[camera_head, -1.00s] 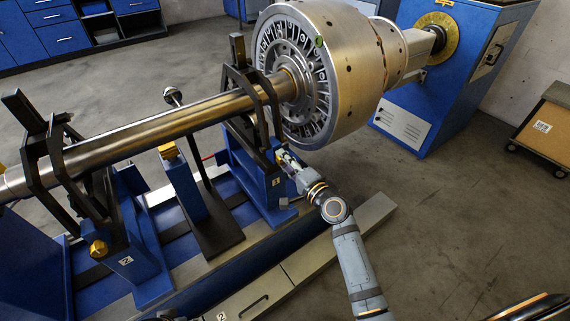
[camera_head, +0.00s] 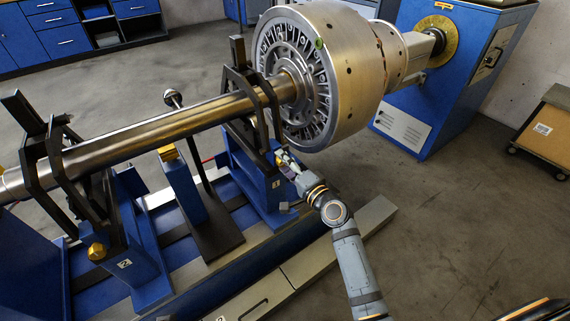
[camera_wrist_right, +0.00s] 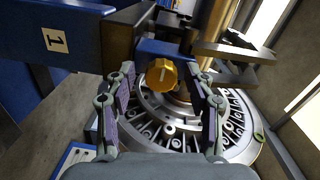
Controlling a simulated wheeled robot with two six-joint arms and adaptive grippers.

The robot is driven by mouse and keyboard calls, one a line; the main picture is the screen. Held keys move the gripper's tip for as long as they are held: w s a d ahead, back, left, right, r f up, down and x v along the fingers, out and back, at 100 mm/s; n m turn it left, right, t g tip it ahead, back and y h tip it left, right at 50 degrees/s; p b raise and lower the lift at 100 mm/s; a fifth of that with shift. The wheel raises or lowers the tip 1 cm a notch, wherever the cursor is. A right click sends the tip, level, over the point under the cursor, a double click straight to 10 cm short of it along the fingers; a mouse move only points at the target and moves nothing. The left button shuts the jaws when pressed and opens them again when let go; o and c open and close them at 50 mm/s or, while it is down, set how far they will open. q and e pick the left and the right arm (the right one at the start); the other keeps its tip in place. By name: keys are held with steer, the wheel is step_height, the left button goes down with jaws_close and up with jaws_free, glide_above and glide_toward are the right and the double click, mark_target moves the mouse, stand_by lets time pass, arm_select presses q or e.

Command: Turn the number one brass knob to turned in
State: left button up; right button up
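The number one brass knob (camera_wrist_right: 162,75) shows in the right wrist view as a faceted gold knob with a pale line on its face. It sits below a blue block beside the plate marked 1 (camera_wrist_right: 55,40). My right gripper (camera_wrist_right: 160,72) is open, with one finger on each side of the knob and a visible gap at both sides. In the head view the right gripper (camera_head: 287,163) is at the blue number one pedestal (camera_head: 250,180), where the knob is mostly hidden. My left gripper is not in view.
A steel shaft (camera_head: 150,127) with a large bladed rotor (camera_head: 335,75) rests above the pedestals. A second pedestal marked 2 (camera_head: 140,270) with its own brass knob (camera_head: 97,251) stands at left. A blue drive cabinet (camera_head: 460,60) stands behind.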

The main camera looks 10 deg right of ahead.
steer(key=v, duration=1.2)
